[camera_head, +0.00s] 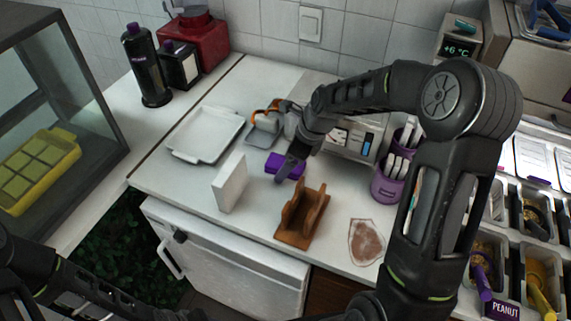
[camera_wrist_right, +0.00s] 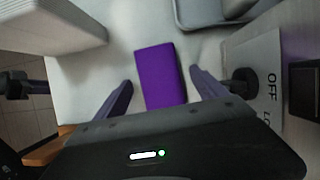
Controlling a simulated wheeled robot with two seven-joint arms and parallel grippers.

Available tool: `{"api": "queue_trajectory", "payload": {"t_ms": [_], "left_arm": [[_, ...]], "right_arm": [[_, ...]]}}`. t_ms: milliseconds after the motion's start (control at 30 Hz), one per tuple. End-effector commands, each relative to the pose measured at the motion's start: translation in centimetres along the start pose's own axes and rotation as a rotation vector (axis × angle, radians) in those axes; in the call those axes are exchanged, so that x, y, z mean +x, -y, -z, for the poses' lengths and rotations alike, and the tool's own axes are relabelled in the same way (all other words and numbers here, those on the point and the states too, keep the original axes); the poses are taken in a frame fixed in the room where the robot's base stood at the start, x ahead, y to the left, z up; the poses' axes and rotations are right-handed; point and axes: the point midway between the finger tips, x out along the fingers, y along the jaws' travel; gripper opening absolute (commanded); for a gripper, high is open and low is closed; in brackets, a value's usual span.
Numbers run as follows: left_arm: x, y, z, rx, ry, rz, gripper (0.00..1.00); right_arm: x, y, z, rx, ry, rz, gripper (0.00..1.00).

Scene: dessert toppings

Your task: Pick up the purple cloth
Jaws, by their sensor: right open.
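The purple cloth (camera_head: 284,166) lies folded on the white counter, between the white box and the tape-like dispenser. In the right wrist view the cloth (camera_wrist_right: 161,76) is a flat purple rectangle lying ahead of and between the two fingers. My right gripper (camera_head: 283,165) is at the cloth in the head view, and part of the cloth is hidden behind it. In the wrist view my right gripper (camera_wrist_right: 161,88) is open, with a finger on each side and visible gaps to the cloth. My left arm shows at the lower left, but its gripper is not visible.
A white box (camera_head: 230,182) stands left of the cloth, and a wooden holder (camera_head: 302,214) stands in front. A white tray (camera_head: 206,135) lies at the back left. Purple cups (camera_head: 387,186) with utensils stand to the right. A brown-stained patch (camera_head: 366,242) lies near the front edge.

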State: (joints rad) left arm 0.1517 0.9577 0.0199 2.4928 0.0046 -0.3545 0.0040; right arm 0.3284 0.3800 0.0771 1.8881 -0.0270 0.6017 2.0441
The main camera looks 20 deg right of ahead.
Motion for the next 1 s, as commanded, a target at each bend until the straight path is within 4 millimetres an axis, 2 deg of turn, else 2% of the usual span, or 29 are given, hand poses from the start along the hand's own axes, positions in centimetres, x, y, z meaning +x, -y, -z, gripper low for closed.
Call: {"api": "queue_trajectory", "payload": {"t_ms": [867,1000], "left_arm": [[0.11,0.03,-0.01,0.0,0.0,0.0,0.36],[0.09,0.02,-0.01,0.0,0.0,0.0,0.36]], "right_arm": [[0.29,-0.01,0.11,-0.001,0.001,0.0,0.82],[0.28,0.0,0.12,0.0,0.001,0.0,0.72]]}}
